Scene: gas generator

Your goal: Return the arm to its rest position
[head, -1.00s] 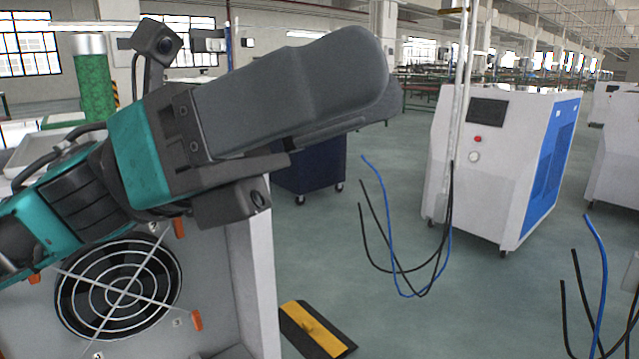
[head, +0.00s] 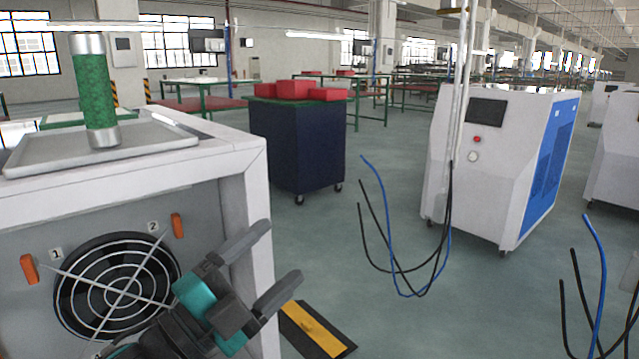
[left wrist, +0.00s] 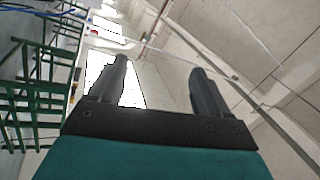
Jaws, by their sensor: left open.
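My left gripper (head: 268,268) is low in the head view, in front of the right part of the white cabinet (head: 256,190). Its two dark fingers are spread apart with nothing between them. In the left wrist view the open fingers (left wrist: 158,90) show against windows, wall and ceiling. A green cylinder with metal end caps (head: 94,90) stands upright on a grey tray (head: 165,140) on top of the cabinet, apart from the gripper. My right gripper is not in view.
The cabinet front has a round fan grille (head: 117,285) and orange tabs (head: 178,225). A dark blue cart (head: 297,145) carries red boxes (head: 294,89). A white and blue machine (head: 500,165) stands at right. Hanging cables (head: 385,235) and a yellow-black floor piece (head: 316,330) are nearby.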

